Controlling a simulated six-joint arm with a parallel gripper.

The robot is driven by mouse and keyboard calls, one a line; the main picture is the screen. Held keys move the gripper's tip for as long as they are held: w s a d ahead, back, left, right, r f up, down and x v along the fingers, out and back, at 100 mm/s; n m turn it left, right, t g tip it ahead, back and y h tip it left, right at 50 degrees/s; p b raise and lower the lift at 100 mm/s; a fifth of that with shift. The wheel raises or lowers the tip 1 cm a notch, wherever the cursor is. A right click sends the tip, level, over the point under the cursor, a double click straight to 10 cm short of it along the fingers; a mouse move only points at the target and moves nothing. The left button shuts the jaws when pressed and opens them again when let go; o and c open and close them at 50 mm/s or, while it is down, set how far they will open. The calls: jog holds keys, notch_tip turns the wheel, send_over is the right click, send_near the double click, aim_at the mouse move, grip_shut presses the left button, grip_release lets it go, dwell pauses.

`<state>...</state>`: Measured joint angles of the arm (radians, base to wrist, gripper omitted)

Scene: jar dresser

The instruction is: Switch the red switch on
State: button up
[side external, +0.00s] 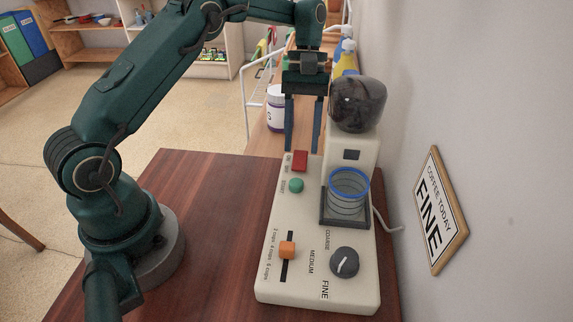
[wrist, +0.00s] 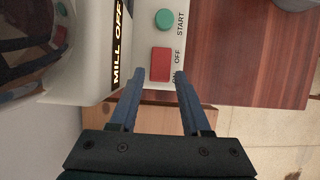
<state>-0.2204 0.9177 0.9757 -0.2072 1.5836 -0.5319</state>
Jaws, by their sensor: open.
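The red switch (side external: 300,160) sits at the far end of the cream coffee grinder (side external: 268,285), beside a green start button (side external: 296,185). In the wrist view the red switch (wrist: 160,64) lies just beyond my fingertips, roughly midway between them, with the letters "OFF" and a partly hidden "ON" beside it. A "MILL OFF" display shows on the grinder in the wrist view. My gripper (side external: 302,152) points down above the grinder's far end, close to the switch; its two blue fingers (wrist: 159,73) are apart and hold nothing. I cannot tell whether they touch the switch.
An orange slider (side external: 287,250) and a dark dial (side external: 344,262) are on the grinder's near part. A blue-rimmed glass cup (side external: 348,186) stands in its bay, below a dark hopper (side external: 358,104). The wooden table (side external: 205,200) is clear left of the grinder; a wall is close on the right.

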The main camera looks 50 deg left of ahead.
jog(key=shift+s+d+f, duration=0.2)
jog(key=shift+f, duration=0.45)
grip_shut()
jog(key=shift+w+a+f+g+h, duration=0.1)
jog(key=shift+w+a+g+h, duration=0.05)
jog(key=shift+g+h, duration=0.25)
